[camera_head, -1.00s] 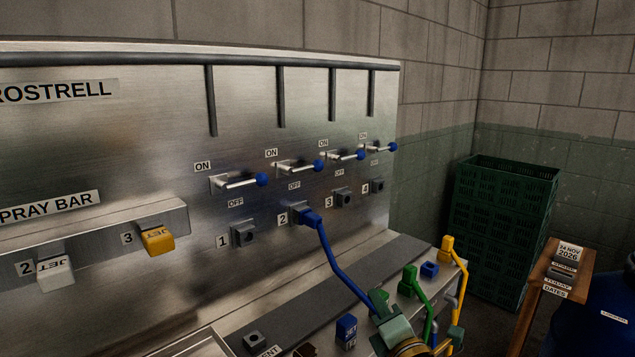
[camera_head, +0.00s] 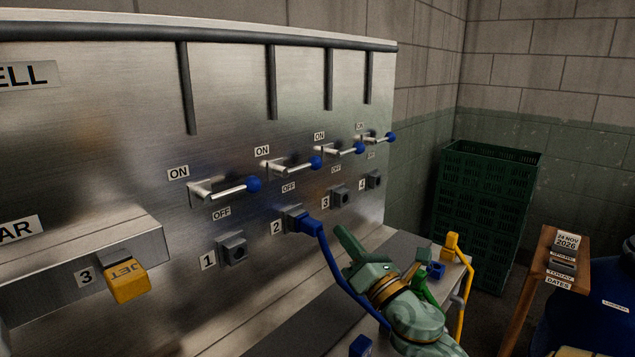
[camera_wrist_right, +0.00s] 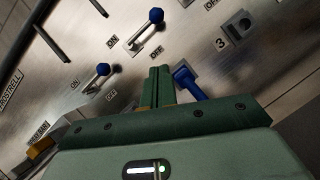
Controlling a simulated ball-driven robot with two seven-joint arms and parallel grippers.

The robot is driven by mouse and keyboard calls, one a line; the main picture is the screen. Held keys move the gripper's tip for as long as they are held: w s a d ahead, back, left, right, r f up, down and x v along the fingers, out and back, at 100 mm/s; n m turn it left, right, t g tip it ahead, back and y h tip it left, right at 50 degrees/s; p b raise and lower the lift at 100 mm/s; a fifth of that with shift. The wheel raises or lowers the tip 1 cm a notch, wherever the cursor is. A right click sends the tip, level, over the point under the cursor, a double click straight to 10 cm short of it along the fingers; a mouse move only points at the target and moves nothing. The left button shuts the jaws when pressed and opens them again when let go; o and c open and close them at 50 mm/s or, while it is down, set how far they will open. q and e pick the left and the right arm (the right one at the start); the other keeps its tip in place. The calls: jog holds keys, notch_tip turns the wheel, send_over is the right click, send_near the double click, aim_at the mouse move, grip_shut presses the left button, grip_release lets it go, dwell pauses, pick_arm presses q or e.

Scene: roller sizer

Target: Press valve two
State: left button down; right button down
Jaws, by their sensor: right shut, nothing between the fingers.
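Valve two is the second lever from the left, a metal rod with a blue ball end (camera_head: 315,163), on the steel panel between an ON and an OFF label. It sits above the socket marked 2 and sticks outward. It also shows in the right wrist view (camera_wrist_right: 155,16). A blue plug with a bent blue hose (camera_head: 311,228) sits in socket 2. My right gripper (camera_head: 342,232) is green, shut and empty. It is in front of the panel, below and right of the lever, apart from its ball. In the wrist view (camera_wrist_right: 160,72) its fingers overlap the plug's surroundings. My left gripper is out of view.
Lever one (camera_head: 253,184) is at left, lever three (camera_head: 358,148) at right, both close to lever two. A green crate (camera_head: 487,200) and a wooden date stand (camera_head: 560,258) are at right.

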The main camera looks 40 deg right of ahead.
aim_at(303, 167)
jog(key=x, duration=0.4)
jog(key=r+p+x, duration=0.1)
jog(key=x, duration=0.3)
jog(key=d+x, duration=0.1)
jog(key=x, duration=0.3)
jog(key=shift+s+r+p, duration=0.3)
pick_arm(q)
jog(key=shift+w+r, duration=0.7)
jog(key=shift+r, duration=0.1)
pick_arm(e)
jog(key=shift+w+d+r, duration=0.2)
jog(key=shift+d+r, duration=0.05)
jog(key=shift+r, duration=0.1)
